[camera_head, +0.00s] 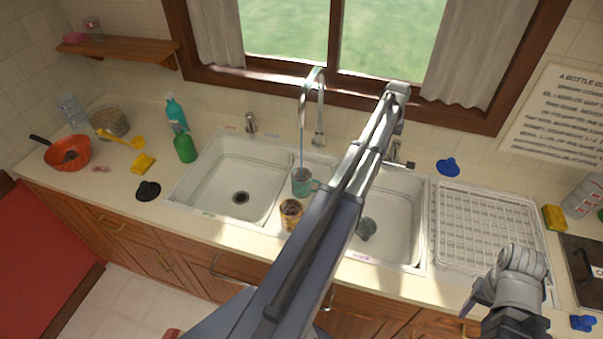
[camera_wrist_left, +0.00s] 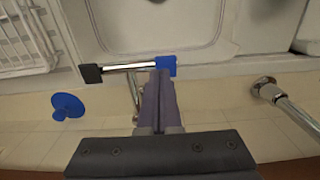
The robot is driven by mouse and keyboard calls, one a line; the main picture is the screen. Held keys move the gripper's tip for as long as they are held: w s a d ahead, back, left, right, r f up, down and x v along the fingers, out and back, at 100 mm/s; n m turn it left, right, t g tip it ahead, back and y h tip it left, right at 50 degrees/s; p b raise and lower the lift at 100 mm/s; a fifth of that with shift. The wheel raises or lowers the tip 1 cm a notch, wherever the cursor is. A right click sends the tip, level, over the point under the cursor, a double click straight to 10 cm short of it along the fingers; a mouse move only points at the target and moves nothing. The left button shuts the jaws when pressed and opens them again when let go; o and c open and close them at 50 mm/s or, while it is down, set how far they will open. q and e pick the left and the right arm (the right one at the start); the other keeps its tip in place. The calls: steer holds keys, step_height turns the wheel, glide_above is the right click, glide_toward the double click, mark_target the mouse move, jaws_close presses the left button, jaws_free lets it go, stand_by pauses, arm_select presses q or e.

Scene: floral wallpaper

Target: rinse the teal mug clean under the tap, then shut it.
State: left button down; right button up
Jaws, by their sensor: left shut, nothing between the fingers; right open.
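The teal mug (camera_head: 301,183) stands upright at the divider between the two basins, its handle to the right. A thin stream from the tap (camera_head: 319,105) runs down into it. I cannot see whether its inside is dirty. The tap's lever, a metal bar with a blue end and a black end, shows in the left wrist view (camera_wrist_left: 128,66). My left gripper (camera_wrist_left: 161,76) is shut and empty, its tips at the blue end. In the head view my left arm hides it. My right gripper (camera_head: 512,296) is open and empty, in front of the drying rack.
A brown-yellow cup (camera_head: 291,212) stands just in front of the mug. A white drying rack (camera_head: 440,225) lies right of the sink. A blue plug (camera_head: 448,167) is behind it.

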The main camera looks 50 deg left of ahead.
arm_select(q)
steer(key=shift+r+p, duration=0.4)
steer(key=shift+r, duration=0.55)
steer(key=shift+d+f, duration=0.1)
steer(key=shift+f, duration=0.05)
steer(key=w+d, duration=0.2)
steer(key=d, duration=0.1)
steer(key=w+d, duration=0.2)
steer(key=d, duration=0.1)
steer(key=w+d, duration=0.2)
steer(key=d, duration=0.1)
steer(key=shift+d, duration=0.35)
arm_select(e)
steer(key=shift+r, duration=0.75)
arm_select(q)
steer(key=shift+f, duration=0.1)
